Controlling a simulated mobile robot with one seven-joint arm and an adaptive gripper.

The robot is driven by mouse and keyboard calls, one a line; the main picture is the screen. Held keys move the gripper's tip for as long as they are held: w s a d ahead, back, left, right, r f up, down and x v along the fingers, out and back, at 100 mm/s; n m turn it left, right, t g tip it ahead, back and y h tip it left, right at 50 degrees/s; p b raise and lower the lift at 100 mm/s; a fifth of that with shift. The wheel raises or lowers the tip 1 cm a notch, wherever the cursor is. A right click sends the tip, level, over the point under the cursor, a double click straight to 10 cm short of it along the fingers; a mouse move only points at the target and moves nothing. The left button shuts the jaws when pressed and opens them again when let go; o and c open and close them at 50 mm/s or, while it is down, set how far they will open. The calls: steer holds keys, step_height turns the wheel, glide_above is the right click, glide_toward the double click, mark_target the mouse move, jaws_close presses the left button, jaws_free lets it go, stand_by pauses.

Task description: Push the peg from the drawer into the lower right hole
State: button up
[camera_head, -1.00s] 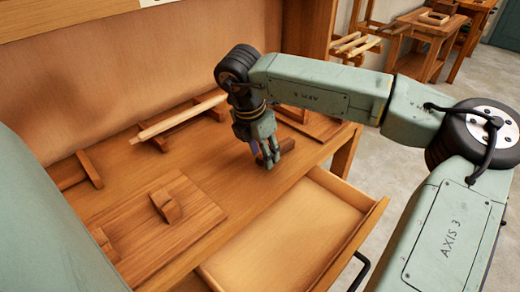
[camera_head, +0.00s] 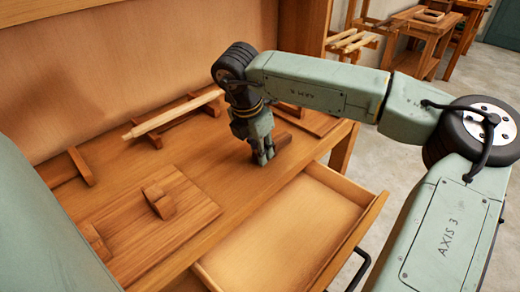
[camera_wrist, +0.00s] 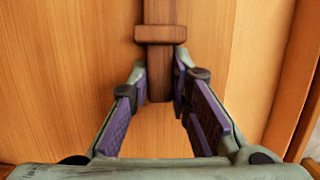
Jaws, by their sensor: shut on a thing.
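My gripper (camera_head: 262,158) is low over the right part of the bench top, near the open drawer. In the wrist view its purple-padded fingers (camera_wrist: 160,78) are shut on the near end of a dark brown wooden peg (camera_wrist: 160,62). A wider wooden collar or crosspiece (camera_wrist: 160,33) crosses the peg beyond the fingertips. In the head view a small brown piece of the peg (camera_head: 283,142) shows just right of the fingers. The drawer (camera_head: 290,225) is pulled out and looks empty. I cannot make out any hole, the lower right one included.
A flat board (camera_head: 190,210) with an upright wooden block (camera_head: 158,201) lies at left on the bench top (camera_head: 225,165). A pale long stick (camera_head: 175,115) rests on supports near the back panel (camera_head: 130,70). The open drawer juts out in front of the bench.

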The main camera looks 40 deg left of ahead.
jaws_close()
steer(key=shift+w+p+v, duration=0.25)
steer(key=shift+p+v, duration=0.05)
steer(key=shift+v, duration=0.7)
steer(key=shift+w+p+v, duration=0.25)
steer(key=shift+v, duration=0.7)
steer(key=shift+w+p+v, duration=0.2)
steer(key=shift+p+v, duration=0.1)
steer(key=shift+v, duration=0.7)
steer(key=shift+r, duration=0.15)
